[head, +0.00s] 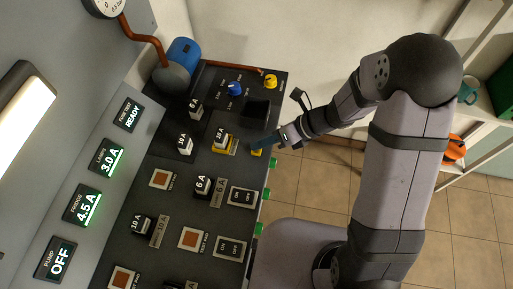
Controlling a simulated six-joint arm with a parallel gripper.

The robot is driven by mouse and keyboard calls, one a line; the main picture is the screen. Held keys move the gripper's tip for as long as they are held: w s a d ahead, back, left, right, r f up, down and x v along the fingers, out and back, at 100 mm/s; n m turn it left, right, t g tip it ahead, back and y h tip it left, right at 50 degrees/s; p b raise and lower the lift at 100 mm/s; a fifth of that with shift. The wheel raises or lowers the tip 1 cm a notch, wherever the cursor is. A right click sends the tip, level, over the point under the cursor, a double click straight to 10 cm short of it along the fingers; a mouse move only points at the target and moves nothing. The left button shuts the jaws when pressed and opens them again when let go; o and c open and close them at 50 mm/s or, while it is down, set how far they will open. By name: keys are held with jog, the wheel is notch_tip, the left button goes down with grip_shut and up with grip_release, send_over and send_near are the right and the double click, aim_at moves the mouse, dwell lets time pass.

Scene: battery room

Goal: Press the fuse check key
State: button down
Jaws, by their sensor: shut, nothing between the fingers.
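My gripper (258,145) is shut and empty. It reaches in from the right over the right edge of the dark panel (215,130). Its fingertips are close over a small yellow piece (257,152), which they partly cover. I cannot tell whether they touch it. No label reading fuse check is legible, so I cannot tell for sure that this piece is the key. A display reading FUSE TEST READY (128,115) is on the sloped grey face at the left.
Fuses marked 15 A (221,141), 6 A (202,186) and 10 A (143,225) stand on the panel. A blue knob (235,89), a yellow knob (270,81) and a dark block (256,108) are near its far end. Orange square buttons (161,179) and white-framed switches (242,196) are nearer.

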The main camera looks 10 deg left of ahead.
aim_at(261, 150)
jog(key=shift+f+b, duration=0.3)
jog(key=shift+f, duration=0.1)
dwell(0.5)
jog(key=shift+r, duration=0.1)
dwell(0.3)
jog(key=shift+r+p, duration=0.75)
jog(key=shift+p, duration=0.2)
jog(key=shift+r, duration=0.1)
notch_tip(261, 150, up, 5)
jog(key=p, duration=0.5)
dwell(0.6)
